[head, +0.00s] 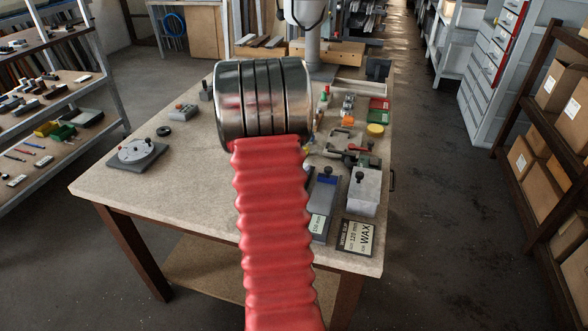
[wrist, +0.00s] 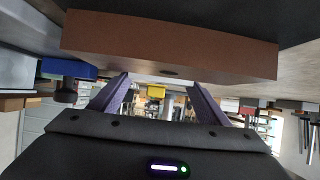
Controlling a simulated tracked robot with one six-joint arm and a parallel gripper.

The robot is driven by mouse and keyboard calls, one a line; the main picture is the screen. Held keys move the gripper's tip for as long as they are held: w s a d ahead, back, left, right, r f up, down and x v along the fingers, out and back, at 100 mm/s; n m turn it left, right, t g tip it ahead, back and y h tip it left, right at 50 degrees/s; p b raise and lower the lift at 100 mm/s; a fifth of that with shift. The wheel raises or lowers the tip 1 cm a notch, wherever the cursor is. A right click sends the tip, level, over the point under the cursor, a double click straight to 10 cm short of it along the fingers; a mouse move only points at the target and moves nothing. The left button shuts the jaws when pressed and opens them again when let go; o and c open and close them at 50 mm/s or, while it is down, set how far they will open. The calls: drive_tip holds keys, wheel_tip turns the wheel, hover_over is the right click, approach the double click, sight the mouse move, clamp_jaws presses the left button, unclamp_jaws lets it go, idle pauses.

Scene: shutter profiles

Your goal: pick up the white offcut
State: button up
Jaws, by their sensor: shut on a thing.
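My gripper (wrist: 158,82) shows in the wrist view, with two purple fingers rising from its dark body.
Shelves flank both sides.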

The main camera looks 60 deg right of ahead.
wheel_tip(320, 180, up, 10)
idle(0.8)
drive_tip(key=shift+w, duration=0.1)
idle(1.0)
drive_tip(key=w+a+f+n+t+y, duration=0.2)
drive_tip(key=w+a+n+t+y, duration=0.4)
drive_tip(key=w+a, duration=1.8)
drive_tip(key=w+a+n+t+y, duration=0.1)
drive_tip(key=w+a+n+y, duration=0.1)
drive_tip(key=a, duration=0.9)
drive_tip(key=w+a+n+t+y, duration=0.1)
drive_tip(key=w+a+n+y, duration=0.1)
drive_tip(key=a, duration=0.9)
drive_tip(key=w+a+n+t+y, duration=0.2)
drive_tip(key=a+n, duration=0.4)
drive_tip(key=a, duration=0.6)
drive_tip(key=shift+w+f, duration=0.15)
drive_tip(key=shift+w, duration=0.75)
